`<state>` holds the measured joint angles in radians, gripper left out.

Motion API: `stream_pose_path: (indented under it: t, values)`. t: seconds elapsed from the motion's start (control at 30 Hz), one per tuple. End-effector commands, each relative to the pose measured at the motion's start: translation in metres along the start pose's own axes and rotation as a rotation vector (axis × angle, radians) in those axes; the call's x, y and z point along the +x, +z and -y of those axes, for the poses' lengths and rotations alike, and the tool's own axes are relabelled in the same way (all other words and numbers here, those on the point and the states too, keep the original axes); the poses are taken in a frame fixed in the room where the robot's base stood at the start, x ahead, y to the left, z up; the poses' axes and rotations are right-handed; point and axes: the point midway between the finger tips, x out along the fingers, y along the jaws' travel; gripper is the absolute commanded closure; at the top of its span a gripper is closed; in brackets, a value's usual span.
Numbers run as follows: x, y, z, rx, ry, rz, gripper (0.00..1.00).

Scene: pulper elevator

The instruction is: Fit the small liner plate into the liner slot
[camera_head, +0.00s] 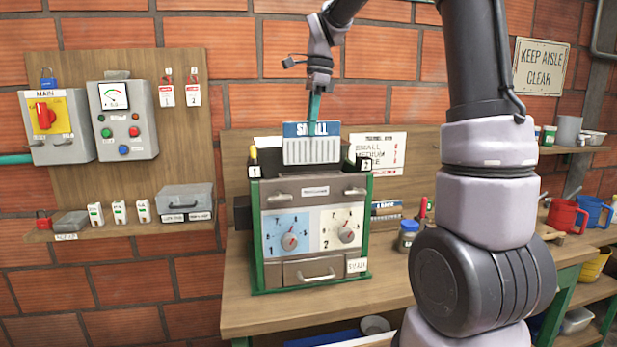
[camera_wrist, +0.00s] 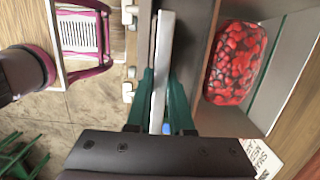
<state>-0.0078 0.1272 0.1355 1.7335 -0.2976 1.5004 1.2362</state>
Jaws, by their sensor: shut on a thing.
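The small liner plate (camera_head: 312,150) is a pale ribbed plate with a blue band reading SMALL. It stands upright over the top of the green-framed pulper (camera_head: 315,192). My gripper (camera_head: 314,106) comes down from above and is shut on the plate's upper edge. In the wrist view my gripper's green fingers (camera_wrist: 163,100) pinch the plate, whose pale edge (camera_wrist: 164,45) runs between them beside the hopper wall. The liner slot is hidden behind the plate and the pulper's front; I cannot tell whether the plate's lower edge is inside it.
Red fruit (camera_wrist: 236,62) fills the hopper beside the plate. A size notice (camera_head: 378,153) stands behind the pulper. A jar (camera_head: 407,235) is on the bench at its right, with red and blue mugs (camera_head: 567,217) further right. The bench front is clear.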

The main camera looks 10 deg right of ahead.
Motion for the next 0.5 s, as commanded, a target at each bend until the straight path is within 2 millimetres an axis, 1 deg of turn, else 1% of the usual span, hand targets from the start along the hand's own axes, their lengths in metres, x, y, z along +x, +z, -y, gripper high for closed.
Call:
stream_pose_path:
  t: [0.03, 0.13, 0.2, 0.37, 0.5]
  values:
    - [0.010, -0.002, -0.001, 0.000, 0.004, 0.000, 1.00]
    - [0.029, -0.005, -0.001, 0.001, 0.003, 0.000, 1.00]
    - [0.038, -0.006, -0.001, 0.000, 0.002, -0.001, 1.00]
    - [0.053, -0.008, 0.000, 0.000, 0.002, 0.000, 1.00]
    - [0.073, -0.011, 0.000, 0.000, 0.002, -0.001, 1.00]
